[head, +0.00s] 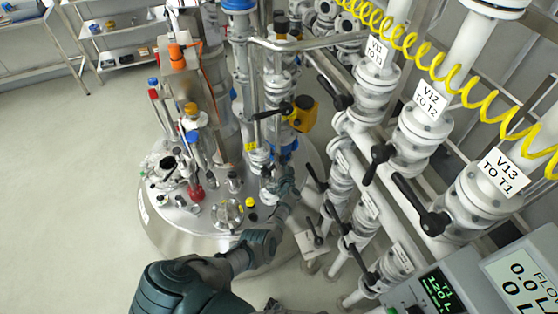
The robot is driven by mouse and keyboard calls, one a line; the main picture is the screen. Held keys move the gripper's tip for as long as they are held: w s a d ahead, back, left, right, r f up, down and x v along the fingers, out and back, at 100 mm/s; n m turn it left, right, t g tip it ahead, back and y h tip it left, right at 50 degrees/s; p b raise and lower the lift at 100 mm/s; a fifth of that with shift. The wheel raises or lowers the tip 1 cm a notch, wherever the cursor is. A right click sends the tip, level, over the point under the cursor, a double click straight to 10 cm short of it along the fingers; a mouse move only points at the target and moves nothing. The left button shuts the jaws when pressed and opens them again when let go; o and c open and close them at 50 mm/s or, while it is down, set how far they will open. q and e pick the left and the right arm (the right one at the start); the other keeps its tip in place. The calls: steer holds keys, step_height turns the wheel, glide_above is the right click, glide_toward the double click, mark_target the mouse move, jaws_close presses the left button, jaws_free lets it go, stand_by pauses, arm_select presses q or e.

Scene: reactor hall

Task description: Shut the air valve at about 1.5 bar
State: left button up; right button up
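My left arm comes in from the bottom, and its grey gripper (281,183) is over the right side of the reactor lid (215,228). The gripper is small and partly merged with the fittings around it; I cannot tell whether its fingers are open, shut or touching a fitting. A valve with a black lever (272,112) stands beyond it, beside a yellow housing (302,113). A round fitting with a clear face (228,213) sits on the lid's front. I cannot tell which fitting is the air valve, and no pressure reading is legible. My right gripper is not visible.
White pipes with black-levered valves stand at the right, labelled V11 (375,54), V12 (431,100) and V13 (498,171). A yellow coiled hose (470,95) crosses above them. Display boxes (437,290) stand at lower right. The floor (70,190) at left is clear.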

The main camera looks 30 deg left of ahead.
arm_select(q)
steer(key=o, duration=0.4)
steer(key=shift+d+f, duration=0.1)
steer(key=shift+f, duration=0.05)
steer(key=f+v, duration=0.1)
steer(key=v, duration=0.6)
steer(key=shift+d+r, duration=0.3)
steer(key=shift+r, duration=0.2)
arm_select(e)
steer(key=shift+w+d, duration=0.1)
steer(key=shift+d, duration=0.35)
